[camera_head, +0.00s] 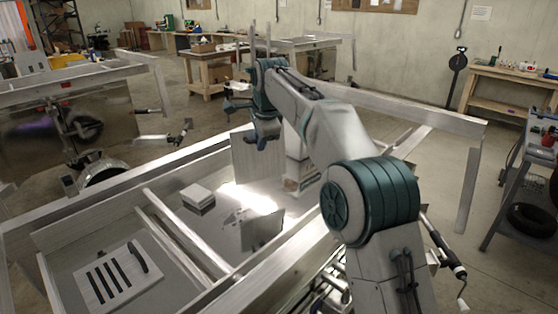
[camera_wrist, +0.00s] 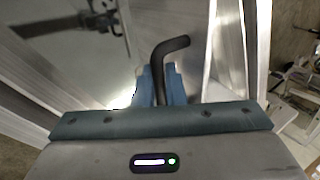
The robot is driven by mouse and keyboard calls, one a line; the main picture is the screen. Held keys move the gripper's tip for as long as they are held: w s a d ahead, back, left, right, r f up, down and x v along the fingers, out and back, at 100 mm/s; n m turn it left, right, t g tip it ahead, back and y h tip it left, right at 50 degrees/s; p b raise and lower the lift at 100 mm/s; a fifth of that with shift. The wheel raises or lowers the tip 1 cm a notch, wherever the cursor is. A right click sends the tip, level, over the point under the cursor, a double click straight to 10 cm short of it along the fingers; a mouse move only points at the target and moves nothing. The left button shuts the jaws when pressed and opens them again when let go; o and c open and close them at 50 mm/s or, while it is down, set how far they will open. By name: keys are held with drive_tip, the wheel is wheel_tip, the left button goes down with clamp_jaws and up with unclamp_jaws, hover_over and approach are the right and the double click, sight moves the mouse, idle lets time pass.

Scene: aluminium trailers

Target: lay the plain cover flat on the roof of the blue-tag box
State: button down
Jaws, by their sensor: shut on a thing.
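My gripper (camera_head: 263,138) is raised over the trailer bed, its fingers pointing down. In the wrist view its two blue fingers (camera_wrist: 162,88) are shut on a black bent handle (camera_wrist: 170,50). A plain grey panel, seemingly the plain cover (camera_head: 250,160), hangs steeply tilted, nearly upright, below the gripper in the head view. It seems to be clear of the bed, but its lower edge is hard to judge. No blue tag shows clearly, so I cannot tell which box is the blue-tag box. A pale box (camera_head: 302,172) stands just right of the panel, partly behind my arm.
A slotted cover (camera_head: 117,277) with a black handle lies in the left compartment of the trailer (camera_head: 57,239). A small low box (camera_head: 198,197) sits on the bed. A small upright plate (camera_head: 262,231) stands nearer. Metal rails and walls border the bed.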

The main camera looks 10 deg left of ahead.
hover_over(276, 162)
drive_tip(key=f, duration=0.2)
drive_tip(key=f+p, duration=0.1)
drive_tip(key=shift+s+d+f, duration=0.1)
drive_tip(key=shift+s+d, duration=0.2)
drive_tip(key=shift+s, duration=0.05)
drive_tip(key=shift+w+d+f, duration=0.1)
drive_tip(key=shift+f, duration=2)
drive_tip(key=c, duration=1.5)
unclamp_jaws()
